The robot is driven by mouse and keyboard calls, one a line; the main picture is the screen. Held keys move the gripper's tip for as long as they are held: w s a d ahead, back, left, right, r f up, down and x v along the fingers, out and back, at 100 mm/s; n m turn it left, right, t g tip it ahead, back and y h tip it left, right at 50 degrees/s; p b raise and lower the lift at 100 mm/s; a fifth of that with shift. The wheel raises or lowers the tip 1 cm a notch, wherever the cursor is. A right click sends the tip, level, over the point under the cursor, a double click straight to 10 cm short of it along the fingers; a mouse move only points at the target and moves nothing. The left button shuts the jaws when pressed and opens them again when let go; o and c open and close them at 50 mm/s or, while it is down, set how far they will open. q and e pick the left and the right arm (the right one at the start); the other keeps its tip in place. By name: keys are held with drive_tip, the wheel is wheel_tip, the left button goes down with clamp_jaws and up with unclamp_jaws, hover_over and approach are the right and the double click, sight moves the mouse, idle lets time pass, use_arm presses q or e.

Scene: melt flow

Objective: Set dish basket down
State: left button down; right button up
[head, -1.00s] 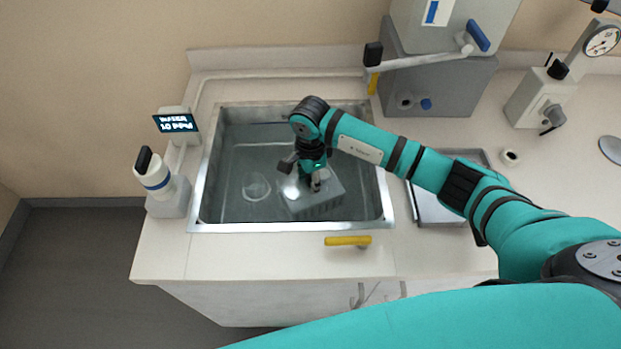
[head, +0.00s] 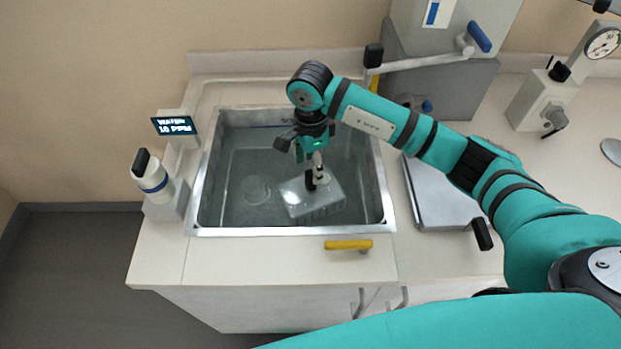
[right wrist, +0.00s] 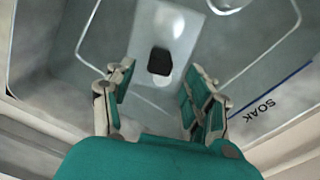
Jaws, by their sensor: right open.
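The dish basket (head: 328,203) is a pale grey, box-like thing on the floor of the steel sink (head: 210,180). A dark upright grip (head: 310,182) stands on its top. In the right wrist view the basket (right wrist: 169,22) lies below my right gripper, with the dark grip (right wrist: 160,62) between the fingers in the picture. My right gripper (head: 318,163) is open and empty, just above the grip. In the right wrist view its fingers (right wrist: 160,88) stand wide apart. My left gripper is not in view.
A round clear dish (head: 256,190) lies left of the basket in the sink. "SOAK" (right wrist: 260,109) is lettered in the sink. A metal tray (head: 440,200) is at the right, a yellow handle (head: 348,244) in front, and a small display (head: 174,126) at the left.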

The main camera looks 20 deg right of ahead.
wheel_tip(320, 180, up, 4)
drive_tip(key=shift+r, duration=0.15)
idle(0.5)
